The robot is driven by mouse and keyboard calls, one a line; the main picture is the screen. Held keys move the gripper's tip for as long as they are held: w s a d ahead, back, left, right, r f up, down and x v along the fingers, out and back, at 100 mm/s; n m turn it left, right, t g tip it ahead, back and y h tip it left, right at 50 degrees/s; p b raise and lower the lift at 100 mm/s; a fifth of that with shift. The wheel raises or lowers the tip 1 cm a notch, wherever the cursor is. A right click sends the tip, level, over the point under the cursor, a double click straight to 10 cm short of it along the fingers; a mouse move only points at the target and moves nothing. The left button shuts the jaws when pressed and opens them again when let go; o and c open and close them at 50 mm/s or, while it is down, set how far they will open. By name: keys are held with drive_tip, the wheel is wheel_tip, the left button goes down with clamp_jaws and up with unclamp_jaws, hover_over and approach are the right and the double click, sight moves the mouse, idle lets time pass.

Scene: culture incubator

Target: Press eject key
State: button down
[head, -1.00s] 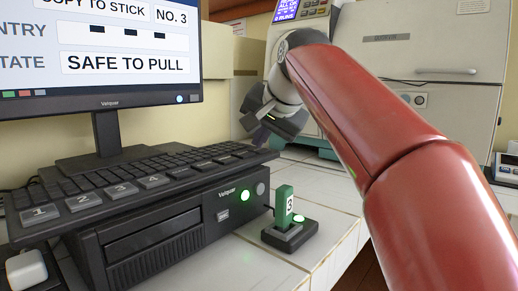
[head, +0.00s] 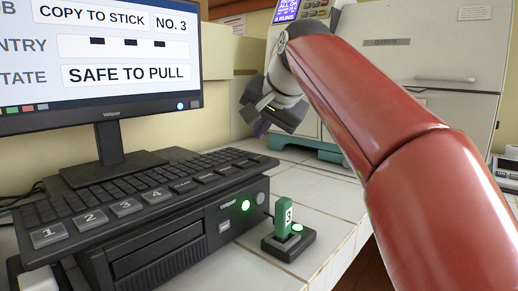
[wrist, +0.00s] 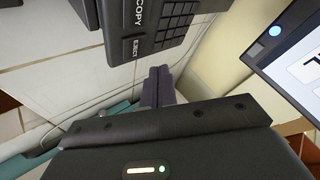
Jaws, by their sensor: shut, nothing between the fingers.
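The eject key (wrist: 134,48) is the end key of the black keyboard (wrist: 160,20), beside the copy key (wrist: 140,14) in the wrist view. In the head view the keyboard (head: 150,190) lies on top of a black computer case (head: 190,228). My gripper (head: 258,130) is just past the keyboard's far right end, raised and apart from it. In the wrist view its dark fingers (wrist: 158,85) are together, with nothing between them, a little below the eject key in the picture and not touching it.
A monitor (head: 100,108) behind the keyboard reads "SAFE TO PULL". A green stick (head: 284,215) marked 3 stands in a small black dock (head: 288,246) with a lit green light, right of the case. A cream cabinet (head: 440,80) stands behind. White tiled counter (head: 325,190) is clear between.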

drive_tip(key=shift+r, duration=1.35)
